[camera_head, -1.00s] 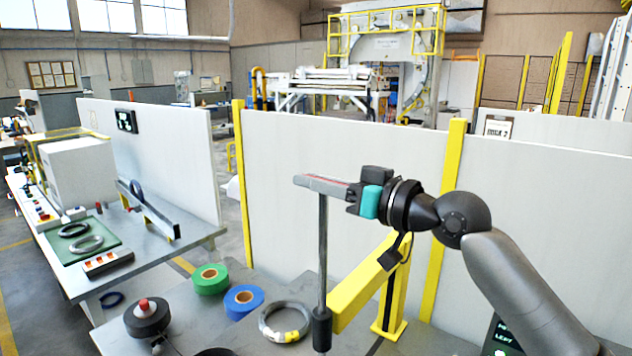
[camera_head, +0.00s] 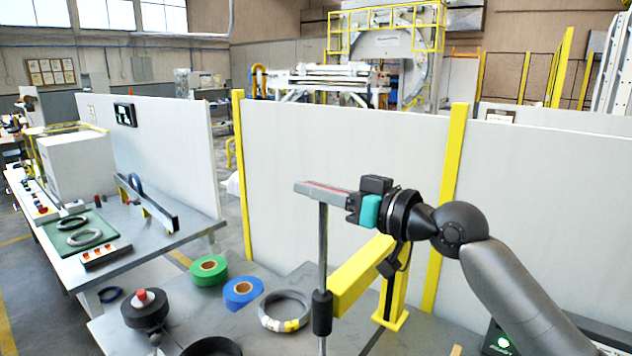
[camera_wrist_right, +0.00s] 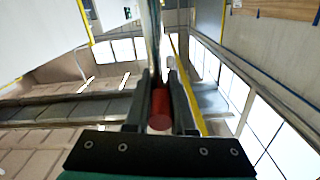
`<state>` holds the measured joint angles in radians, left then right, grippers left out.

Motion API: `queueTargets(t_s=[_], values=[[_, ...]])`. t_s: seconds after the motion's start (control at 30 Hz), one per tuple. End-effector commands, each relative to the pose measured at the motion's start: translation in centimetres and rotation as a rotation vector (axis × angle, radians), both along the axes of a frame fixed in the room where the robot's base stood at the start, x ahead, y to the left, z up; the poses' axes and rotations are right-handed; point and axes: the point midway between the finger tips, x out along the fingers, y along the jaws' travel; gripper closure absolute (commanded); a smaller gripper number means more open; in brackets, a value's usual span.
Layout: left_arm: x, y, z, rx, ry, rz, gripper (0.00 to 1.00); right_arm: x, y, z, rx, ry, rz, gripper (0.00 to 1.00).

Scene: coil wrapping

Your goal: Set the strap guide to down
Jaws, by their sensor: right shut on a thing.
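The strap guide (camera_head: 323,243) is a slim grey upright rod with a red grip at its top. It passes through a black collar (camera_head: 322,314) at the end of a yellow arm (camera_head: 358,276), and a short length shows below the collar. My right gripper (camera_head: 322,189) comes in level from the right and is shut on the red grip at the rod's top. In the right wrist view the red grip (camera_wrist_right: 159,108) sits between the two fingers, and the rod runs away from it. My left gripper is not in view.
Green tape (camera_head: 209,270), blue tape (camera_head: 243,292), a grey wire coil (camera_head: 285,311) and a black spool (camera_head: 145,309) lie on the near table, left of the rod. White panels (camera_head: 340,185) with yellow posts stand behind. A side bench (camera_head: 150,240) stands at left.

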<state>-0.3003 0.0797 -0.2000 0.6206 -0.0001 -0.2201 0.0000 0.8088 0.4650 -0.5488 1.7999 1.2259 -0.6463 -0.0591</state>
Motion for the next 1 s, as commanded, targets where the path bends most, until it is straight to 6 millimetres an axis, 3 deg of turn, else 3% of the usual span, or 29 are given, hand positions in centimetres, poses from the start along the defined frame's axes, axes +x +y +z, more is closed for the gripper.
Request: queueTargets(t_s=[0.03,0.1,0.5,0.73,1.0], values=[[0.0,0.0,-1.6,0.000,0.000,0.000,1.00,0.0,0.0,-2.2,-0.001,0.008,0.001,1.00],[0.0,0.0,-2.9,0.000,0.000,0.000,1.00,0.0,0.0,-3.9,-0.002,0.009,0.001,1.00],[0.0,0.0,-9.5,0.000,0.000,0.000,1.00,0.0,0.0,-12.4,-0.001,0.007,0.001,1.00],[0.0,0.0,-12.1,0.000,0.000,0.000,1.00,0.0,0.0,-15.6,-0.001,0.008,0.002,1.00],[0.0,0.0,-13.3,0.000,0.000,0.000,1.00,-0.1,0.1,-17.1,-0.002,0.007,0.003,1.00]])
